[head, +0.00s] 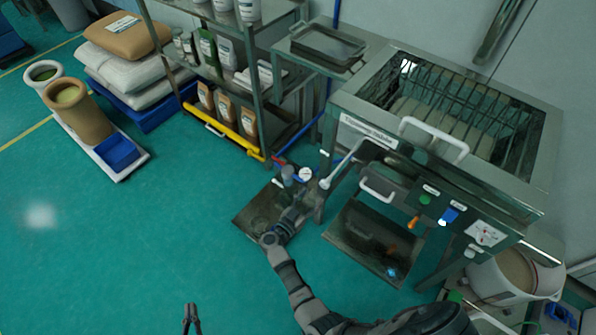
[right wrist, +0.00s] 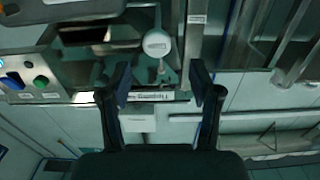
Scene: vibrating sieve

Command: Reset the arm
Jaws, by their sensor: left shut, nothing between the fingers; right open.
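The vibrating sieve machine (head: 345,108) stands at the right of the head view, with bars and a mesh in its open top. A lever with a pale round knob (head: 324,184) sticks out at its front left. My right gripper (head: 318,200) is beside this knob. In the right wrist view my right gripper (right wrist: 160,80) has its fingers apart, and a pale round knob (right wrist: 157,43) shows beyond the gap, with no visible grip on it. My left gripper (head: 192,308) is shut and empty at the bottom edge, over the floor.
A front panel carries a green button (head: 425,200) and a blue switch (head: 449,214). A white bucket (head: 510,278) stands at the lower right. A shelf rack (head: 262,95) and stacked sacks (head: 127,66) stand at the back.

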